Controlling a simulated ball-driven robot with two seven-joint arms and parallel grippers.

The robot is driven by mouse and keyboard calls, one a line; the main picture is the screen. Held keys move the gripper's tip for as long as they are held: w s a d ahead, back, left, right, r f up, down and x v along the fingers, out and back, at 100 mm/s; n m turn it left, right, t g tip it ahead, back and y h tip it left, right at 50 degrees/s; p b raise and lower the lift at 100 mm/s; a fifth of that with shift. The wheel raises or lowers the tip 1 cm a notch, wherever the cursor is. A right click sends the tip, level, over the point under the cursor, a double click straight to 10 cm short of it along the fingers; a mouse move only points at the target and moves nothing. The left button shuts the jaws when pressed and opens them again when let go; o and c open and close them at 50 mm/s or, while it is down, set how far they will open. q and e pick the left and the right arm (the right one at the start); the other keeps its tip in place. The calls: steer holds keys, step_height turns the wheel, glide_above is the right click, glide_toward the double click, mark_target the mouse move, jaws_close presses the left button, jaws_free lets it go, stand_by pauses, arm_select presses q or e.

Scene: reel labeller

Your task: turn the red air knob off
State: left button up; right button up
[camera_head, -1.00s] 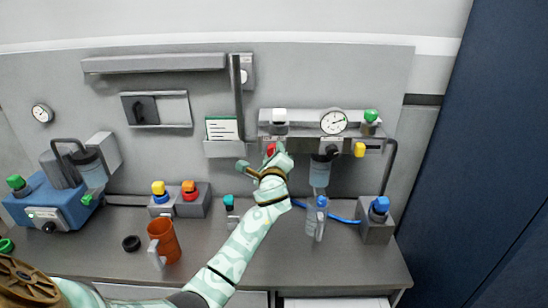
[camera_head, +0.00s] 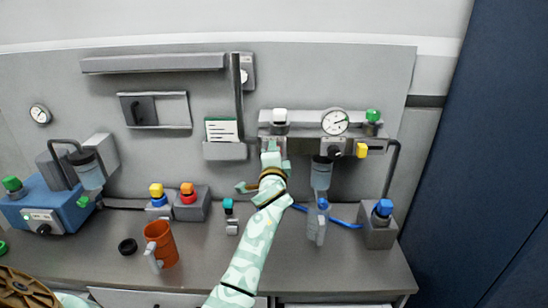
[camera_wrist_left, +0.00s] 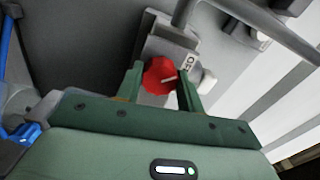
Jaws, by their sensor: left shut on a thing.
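The red air knob (camera_wrist_left: 160,76) sits on a grey block on the back panel, with a pale pointer line on its face. In the left wrist view it is between the two green fingers of my left gripper (camera_wrist_left: 160,88), which is shut on it. In the head view my left gripper (camera_head: 272,155) reaches up to the panel's manifold and hides the red knob. A label beside the knob (camera_wrist_left: 190,64) is only partly readable. My right gripper does not show.
On the manifold (camera_head: 305,121) are a pressure gauge (camera_head: 335,122), a white knob (camera_head: 280,116), a green knob (camera_head: 372,116) and a yellow knob (camera_head: 361,150). An orange mug (camera_head: 162,245) stands on the bench.

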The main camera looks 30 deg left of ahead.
arm_select(q)
steer(key=shift+f+n, duration=0.15)
steer(key=shift+n, duration=0.35)
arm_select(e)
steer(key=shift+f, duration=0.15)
arm_select(q)
steer(key=o, duration=1)
